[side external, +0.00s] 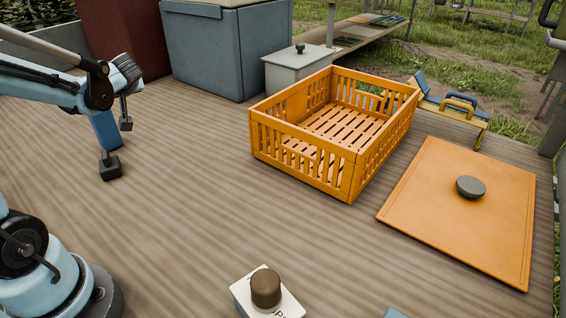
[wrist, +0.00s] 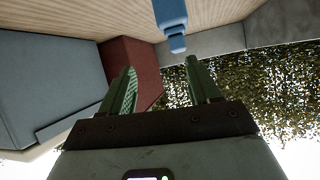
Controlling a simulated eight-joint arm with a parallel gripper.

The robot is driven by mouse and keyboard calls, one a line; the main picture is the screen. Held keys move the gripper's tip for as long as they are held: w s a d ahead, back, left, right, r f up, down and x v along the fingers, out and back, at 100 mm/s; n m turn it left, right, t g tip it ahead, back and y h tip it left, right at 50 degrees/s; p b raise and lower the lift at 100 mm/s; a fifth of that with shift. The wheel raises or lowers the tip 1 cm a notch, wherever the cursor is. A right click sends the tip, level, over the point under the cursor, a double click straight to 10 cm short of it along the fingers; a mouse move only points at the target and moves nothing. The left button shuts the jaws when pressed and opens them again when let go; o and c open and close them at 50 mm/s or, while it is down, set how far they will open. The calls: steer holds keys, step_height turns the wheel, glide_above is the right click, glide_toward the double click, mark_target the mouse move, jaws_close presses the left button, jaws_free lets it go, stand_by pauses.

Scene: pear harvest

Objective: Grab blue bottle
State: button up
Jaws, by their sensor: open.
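The blue bottle (side external: 103,131) shows at the left of the side external view, partly hidden by my arm and gripper. My gripper (side external: 118,146) is open, with its two dark finger pads apart and the blue surface showing between and behind them. In the wrist view the bottle (wrist: 170,12) appears upside down at the top edge, its narrow capped end toward the fingers. There my gripper (wrist: 160,63) has two separate green fingers with nothing between them. The bottle lies just past the fingertips, closer to the right finger. No contact is visible.
Grey bins (side external: 225,50) line the back. The table between is clear.

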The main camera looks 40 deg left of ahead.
steer(key=s+a+n+g+y, duration=0.1)
steer(key=a+n+y, duration=0.1)
steer(key=a, duration=0.2)
glide_above(102, 121)
steer(key=d, duration=0.3)
steer(key=f, duration=0.2)
steer(key=shift+h, duration=0.3)
steer(key=shift+w+r+x, duration=0.1)
steer(key=shift+x, duration=1.45)
steer(key=shift+w+r+x, duration=0.1)
steer(key=shift+w+x, duration=0.05)
steer(key=shift+x, duration=1.45)
steer(key=shift+c, duration=0.2)
jaws_close()
